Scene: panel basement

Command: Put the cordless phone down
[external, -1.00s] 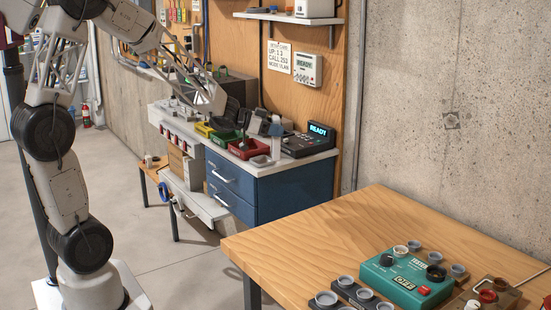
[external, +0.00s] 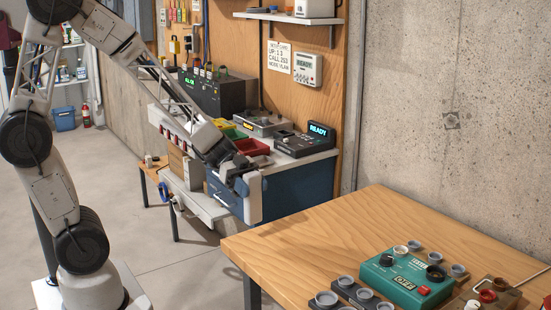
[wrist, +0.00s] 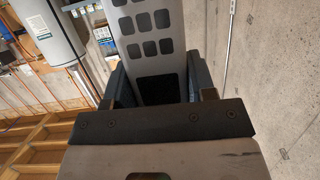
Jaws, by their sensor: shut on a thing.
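The cordless phone is a pale grey handset (external: 252,198) with dark keys. In the external view it hangs from my gripper (external: 240,172), in front of the blue drawer cabinet (external: 295,190). My gripper is shut on it. In the wrist view the phone (wrist: 152,20) stands out between the two dark fingers (wrist: 158,85), with its grid of dark keys showing. Its lower end is hidden between the fingers. The phone is clear of the wooden table (external: 300,240) in the external view.
The cabinet top holds a red bin (external: 252,147), a green bin (external: 234,134), a grey device (external: 262,122) and a dark console (external: 303,145) with a lit READY display. The front table's left part is bare; a teal box (external: 405,278) and cups stand at its right.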

